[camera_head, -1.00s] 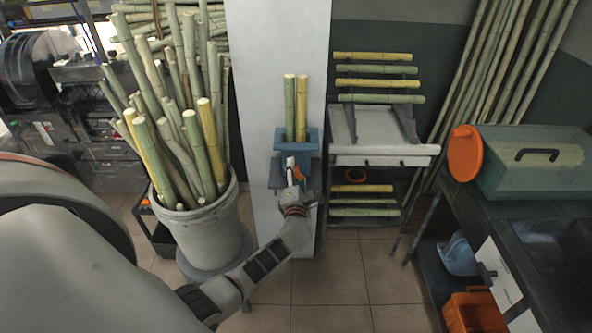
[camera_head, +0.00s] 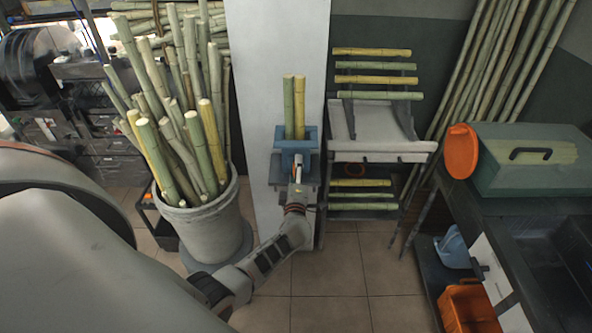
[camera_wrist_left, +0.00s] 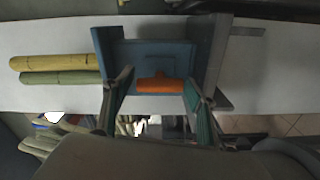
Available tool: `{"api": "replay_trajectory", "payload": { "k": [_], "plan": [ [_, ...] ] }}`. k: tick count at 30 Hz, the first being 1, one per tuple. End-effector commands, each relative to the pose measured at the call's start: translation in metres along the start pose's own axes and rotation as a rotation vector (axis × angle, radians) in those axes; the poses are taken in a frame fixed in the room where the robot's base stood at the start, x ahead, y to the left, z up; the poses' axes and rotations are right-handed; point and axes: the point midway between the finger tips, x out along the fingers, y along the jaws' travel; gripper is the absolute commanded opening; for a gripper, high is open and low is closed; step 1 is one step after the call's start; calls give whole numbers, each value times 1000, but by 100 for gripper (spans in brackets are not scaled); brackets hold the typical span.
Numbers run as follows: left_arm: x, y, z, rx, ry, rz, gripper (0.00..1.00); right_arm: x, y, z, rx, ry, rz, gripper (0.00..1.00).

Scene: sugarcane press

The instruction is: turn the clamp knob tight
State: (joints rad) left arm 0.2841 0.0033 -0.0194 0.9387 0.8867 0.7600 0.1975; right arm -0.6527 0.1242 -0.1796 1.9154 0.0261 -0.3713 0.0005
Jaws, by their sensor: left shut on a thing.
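The orange clamp knob (camera_wrist_left: 161,86) shows in the left wrist view as a bar lying across the picture, in front of the blue clamp (camera_wrist_left: 150,55). My left gripper (camera_wrist_left: 160,92) has a finger on each side of the knob and is shut on it. In the head view, the blue clamp (camera_head: 296,143) sits on the pale upright panel, and my left gripper (camera_head: 297,178) reaches its front from below. There the knob is mostly hidden by the gripper. Two cane pieces (camera_head: 294,105), one green and one yellow, stand upright in the clamp. My right gripper is not in view.
A grey bucket (camera_head: 213,232) full of canes stands left of my arm. A rack (camera_head: 375,148) with cut canes stands right of the panel. A dark bench (camera_head: 520,222) with a green box (camera_head: 530,180) is at the right. The tiled floor between is clear.

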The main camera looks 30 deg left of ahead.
Motion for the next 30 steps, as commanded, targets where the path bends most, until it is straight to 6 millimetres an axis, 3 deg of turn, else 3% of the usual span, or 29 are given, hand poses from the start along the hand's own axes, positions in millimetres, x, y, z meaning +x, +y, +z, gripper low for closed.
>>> {"api": "replay_trajectory", "payload": {
  "k": [13, 14, 15, 30],
  "plan": [
    [1, 2, 0, 10, 1, 3, 35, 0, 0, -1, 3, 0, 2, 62],
    [1, 2, 0, 10, 1, 3, 64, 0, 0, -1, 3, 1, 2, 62],
    [1, 2, 0, 9, 1, 3, 73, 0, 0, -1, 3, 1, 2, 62],
    [-1, -2, 0, 8, -1, -3, 73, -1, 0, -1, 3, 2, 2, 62]
  ]
}}
